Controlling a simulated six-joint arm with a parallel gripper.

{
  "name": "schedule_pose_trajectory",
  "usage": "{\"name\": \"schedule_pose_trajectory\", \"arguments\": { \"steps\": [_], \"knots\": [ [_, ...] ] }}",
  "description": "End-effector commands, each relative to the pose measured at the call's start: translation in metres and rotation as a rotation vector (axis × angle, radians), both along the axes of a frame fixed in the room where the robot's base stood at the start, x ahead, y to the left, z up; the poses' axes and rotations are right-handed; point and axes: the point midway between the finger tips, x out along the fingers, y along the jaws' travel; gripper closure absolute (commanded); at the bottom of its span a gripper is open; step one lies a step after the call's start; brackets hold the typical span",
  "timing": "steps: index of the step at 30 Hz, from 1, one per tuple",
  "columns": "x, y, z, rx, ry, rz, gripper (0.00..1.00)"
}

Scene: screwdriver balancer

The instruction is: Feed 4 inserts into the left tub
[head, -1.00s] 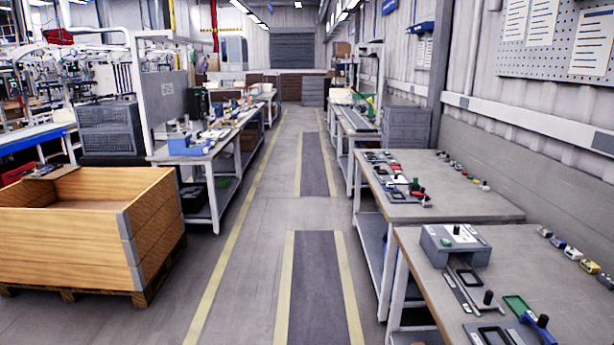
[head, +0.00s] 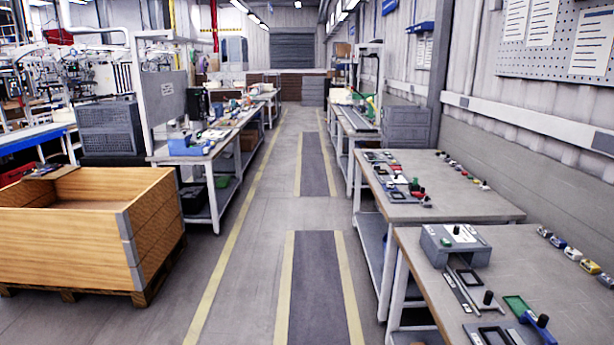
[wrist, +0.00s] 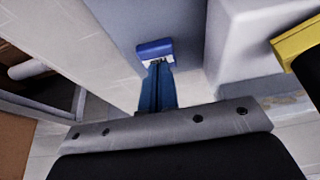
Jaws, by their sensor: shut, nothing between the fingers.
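My gripper (wrist: 158,68) shows in the wrist view as narrow blue fingers beyond a grey plate with dark bolt holes. The fingers are shut and hold nothing. A small blue block (wrist: 154,48) shows just past the fingertips, against a grey-blue surface; I cannot tell whether they touch. My gripper does not show in the head view. I cannot make out the inserts or the left tub for certain in either view.
A wooden crate (head: 70,240) stands at left, with a clear aisle between. A yellow-edged object (wrist: 298,42) is at the wrist view's right.

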Motion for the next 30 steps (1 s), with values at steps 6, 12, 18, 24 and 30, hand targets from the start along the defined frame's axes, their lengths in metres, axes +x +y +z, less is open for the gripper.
{"name": "schedule_pose_trajectory", "arguments": {
  "steps": [6, 12, 18, 24, 30],
  "knots": [
    [0.000, 0.000, 0.007, -0.001, 0.000, 0.000, 1.00],
    [0.000, 0.000, 0.023, -0.001, 0.000, 0.000, 1.00],
    [0.000, -0.001, 0.039, -0.002, 0.000, 0.000, 1.00],
    [0.000, -0.001, 0.055, -0.002, 0.000, 0.000, 1.00],
    [0.000, 0.000, 0.068, -0.001, 0.000, 0.000, 1.00]
  ]
}}
